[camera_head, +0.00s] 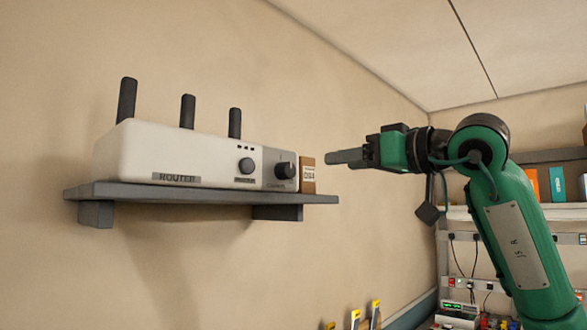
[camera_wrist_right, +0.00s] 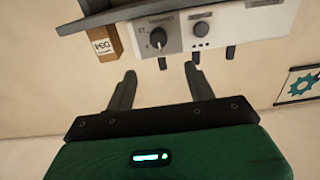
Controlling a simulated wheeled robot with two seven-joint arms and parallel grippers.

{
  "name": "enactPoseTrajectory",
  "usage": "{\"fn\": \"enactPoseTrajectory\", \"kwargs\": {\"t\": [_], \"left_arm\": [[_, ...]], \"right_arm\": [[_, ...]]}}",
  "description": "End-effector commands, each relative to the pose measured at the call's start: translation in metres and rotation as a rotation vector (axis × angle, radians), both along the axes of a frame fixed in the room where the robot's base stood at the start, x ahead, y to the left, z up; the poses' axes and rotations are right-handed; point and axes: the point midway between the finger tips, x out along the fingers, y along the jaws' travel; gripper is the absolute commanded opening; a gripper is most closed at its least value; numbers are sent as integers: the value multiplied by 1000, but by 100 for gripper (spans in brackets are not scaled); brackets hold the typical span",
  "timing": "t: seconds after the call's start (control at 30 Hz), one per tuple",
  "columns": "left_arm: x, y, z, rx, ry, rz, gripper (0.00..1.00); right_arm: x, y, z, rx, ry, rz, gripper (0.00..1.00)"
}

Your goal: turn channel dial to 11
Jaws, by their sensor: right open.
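A white router (camera_head: 180,155) with three dark antennas sits on a dark wall shelf. Its front has a larger dark dial (camera_head: 285,170) on a grey panel at the right end and a smaller knob (camera_head: 246,165) left of it. In the right wrist view the router appears upside down, with the larger dial (camera_wrist_right: 158,38) showing a light pointer mark; its scale is too small to read. My right gripper (camera_head: 330,157) is to the right of the dial, apart from it. In the wrist view its two fingers (camera_wrist_right: 163,88) are spread and empty. My left gripper is out of view.
A small brown box (camera_head: 307,175) marked "D34" stands on the shelf (camera_head: 200,193) just right of the dial, near my right gripper. Shelving with books and a bench with cables are at the far right. Free air surrounds the gripper.

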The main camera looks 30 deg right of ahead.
Motion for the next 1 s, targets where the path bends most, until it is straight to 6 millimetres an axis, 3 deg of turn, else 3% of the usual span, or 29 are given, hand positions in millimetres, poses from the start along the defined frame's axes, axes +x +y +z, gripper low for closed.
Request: {"fn": "enactPoseTrajectory", "kwargs": {"t": [0.17, 0.7, 1.0], "left_arm": [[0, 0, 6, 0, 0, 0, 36], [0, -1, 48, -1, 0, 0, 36], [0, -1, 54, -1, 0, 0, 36]], "right_arm": [[12, 2, 3, -9, 1, -9, 55], [110, 37, 4, -6, 1, -5, 55], [129, 44, 1, -6, -1, -6, 55]]}}
